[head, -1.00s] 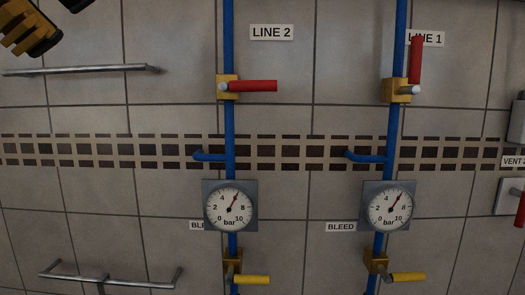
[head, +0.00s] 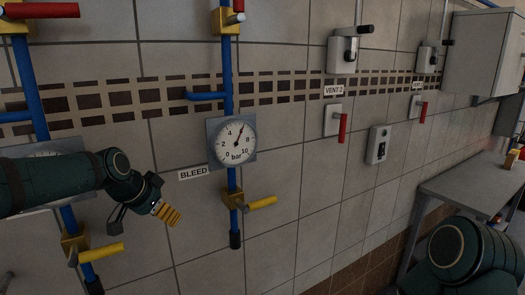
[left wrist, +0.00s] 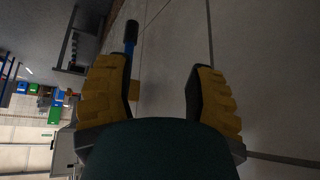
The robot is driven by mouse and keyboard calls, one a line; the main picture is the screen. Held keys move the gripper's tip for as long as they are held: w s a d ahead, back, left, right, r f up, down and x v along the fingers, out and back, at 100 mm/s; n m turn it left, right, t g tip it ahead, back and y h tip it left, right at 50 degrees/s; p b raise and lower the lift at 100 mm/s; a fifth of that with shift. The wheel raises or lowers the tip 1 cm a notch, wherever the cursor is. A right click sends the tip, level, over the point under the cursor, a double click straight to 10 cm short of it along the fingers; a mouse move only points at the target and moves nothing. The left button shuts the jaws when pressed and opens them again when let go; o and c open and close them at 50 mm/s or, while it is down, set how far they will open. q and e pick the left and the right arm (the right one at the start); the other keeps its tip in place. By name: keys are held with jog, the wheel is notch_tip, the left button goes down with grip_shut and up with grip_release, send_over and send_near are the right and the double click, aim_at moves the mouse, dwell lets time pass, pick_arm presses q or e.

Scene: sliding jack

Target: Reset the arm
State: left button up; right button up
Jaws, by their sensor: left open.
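My left arm (head: 55,185) comes in from the left in the head view, in front of the left blue pipe and its gauge. My left gripper (head: 167,212) is left of and below the right gauge, between the two yellow-handled bleed valves. In the left wrist view its yellow-padded fingers (left wrist: 158,95) are apart with nothing between them. Part of my right arm (head: 455,250) shows at the lower right of the head view; its gripper is not seen.
A right blue pipe (head: 228,80) carries a round gauge (head: 232,142) and a yellow bleed handle (head: 262,203). A red VENT 2 lever (head: 343,128) and a grey box (head: 378,144) are on the wall.

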pick_arm(q)
jog(key=s+d+f+n+g+b, duration=0.1)
jog(key=s+d+f, duration=0.15)
jog(key=f, duration=0.65)
jog(key=s+d+f+n+b, duration=0.15)
jog(key=d+f, duration=0.25)
jog(key=f, duration=0.6)
jog(key=s+d+f+n+g, duration=0.1)
jog(key=s+d+f+n, duration=0.15)
jog(key=f, duration=0.65)
jog(key=s+d+f+n+g+b, duration=0.1)
jog(key=s+d+f, duration=0.1)
jog(key=s+f, duration=0.6)
jog(key=s+d+f+n+g+b, duration=0.1)
jog(key=s+d+f+n, duration=0.1)
jog(key=s+f, duration=0.6)
jog(key=shift+s+d+f+h, duration=0.4)
jog(key=shift+s+d, duration=0.35)
jog(key=shift+a, duration=0.1)
